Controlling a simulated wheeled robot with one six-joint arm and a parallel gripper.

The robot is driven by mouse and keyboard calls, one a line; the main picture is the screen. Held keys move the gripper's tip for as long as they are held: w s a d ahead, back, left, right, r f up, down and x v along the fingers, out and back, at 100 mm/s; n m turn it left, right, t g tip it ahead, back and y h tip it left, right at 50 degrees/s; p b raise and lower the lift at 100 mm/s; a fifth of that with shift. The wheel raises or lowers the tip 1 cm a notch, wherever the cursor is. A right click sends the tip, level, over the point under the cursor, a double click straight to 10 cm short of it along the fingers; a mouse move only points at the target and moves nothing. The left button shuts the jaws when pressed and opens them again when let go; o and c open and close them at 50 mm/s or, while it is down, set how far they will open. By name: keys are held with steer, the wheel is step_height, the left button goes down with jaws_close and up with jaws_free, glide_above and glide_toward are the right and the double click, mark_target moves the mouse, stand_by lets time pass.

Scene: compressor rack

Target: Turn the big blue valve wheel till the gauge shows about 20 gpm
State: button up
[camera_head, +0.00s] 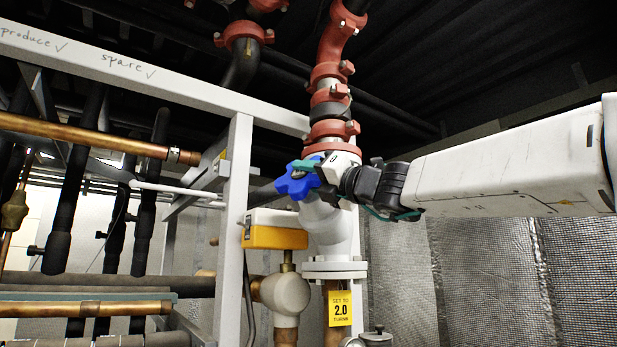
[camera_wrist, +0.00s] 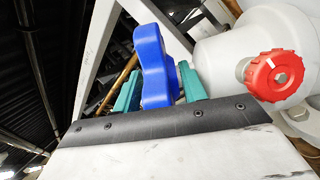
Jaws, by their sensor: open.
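The blue valve wheel (camera_head: 297,180) is a lobed handwheel on the white valve body below the red pipe couplings. It also shows in the wrist view (camera_wrist: 153,65), seen nearly edge-on. My gripper (camera_head: 314,174) is at the wheel, its arm reaching in from the right. In the wrist view my gripper (camera_wrist: 160,88) has its teal fingers on either side of the wheel. The jaws are open, and I cannot tell whether either finger touches it. No readable gauge dial shows in either view.
A red knob (camera_wrist: 275,76) sits on a white body right of my gripper. A yellow tag (camera_head: 340,309) reading "SET TO 2.0 TURNS" hangs below the valve. A yellow box (camera_head: 274,237) and a white frame post (camera_head: 233,225) stand close on the left.

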jaws_close()
steer(key=shift+g, duration=0.3)
steer(key=n+g, duration=0.2)
steer(key=g, duration=0.1)
steer(key=n+g, duration=0.1)
steer(key=g, duration=0.1)
steer(key=shift+w+d+r+h, duration=0.1)
steer(key=shift+w+r+h, duration=0.15)
steer(key=shift+w+h, duration=0.05)
steer(key=shift+w+r+n+g+h, duration=0.1)
steer(key=shift+n+g+h, duration=0.4)
steer(key=shift+g, duration=0.55)
steer(key=shift+r+n+g+h, duration=0.1)
steer(key=shift+n+g+h, duration=0.35)
steer(key=shift+g, duration=0.6)
steer(key=shift+g, duration=0.3)
